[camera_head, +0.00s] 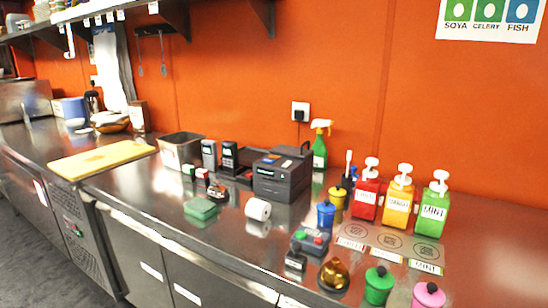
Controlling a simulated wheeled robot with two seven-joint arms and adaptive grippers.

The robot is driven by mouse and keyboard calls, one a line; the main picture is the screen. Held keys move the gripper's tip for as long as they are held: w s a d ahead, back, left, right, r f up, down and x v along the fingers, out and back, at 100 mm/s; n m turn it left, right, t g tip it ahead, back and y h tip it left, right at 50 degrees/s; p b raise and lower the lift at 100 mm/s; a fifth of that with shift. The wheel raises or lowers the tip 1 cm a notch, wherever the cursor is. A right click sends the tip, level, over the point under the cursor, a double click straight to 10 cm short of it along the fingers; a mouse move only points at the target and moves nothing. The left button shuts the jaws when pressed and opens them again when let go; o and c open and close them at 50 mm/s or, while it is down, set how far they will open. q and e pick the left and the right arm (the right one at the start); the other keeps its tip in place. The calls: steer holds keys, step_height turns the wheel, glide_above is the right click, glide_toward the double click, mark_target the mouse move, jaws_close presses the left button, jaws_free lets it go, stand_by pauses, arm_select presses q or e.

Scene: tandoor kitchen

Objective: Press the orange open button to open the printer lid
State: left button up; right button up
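The dark grey printer (270,188) stands on the steel counter near the wall, in the middle of the view. Its top looks closed, though the lid's exact position is too small to tell. I cannot make out an orange button on it at this size. A white paper roll (258,209) lies on the counter in front of the printer. Neither of my grippers is in view.
Card terminals (229,156) stand left of the printer, and a green spray bottle (320,148) stands behind it. Sauce pumps (400,203), a small button box (312,241) and a brass bell (334,274) crowd the right.

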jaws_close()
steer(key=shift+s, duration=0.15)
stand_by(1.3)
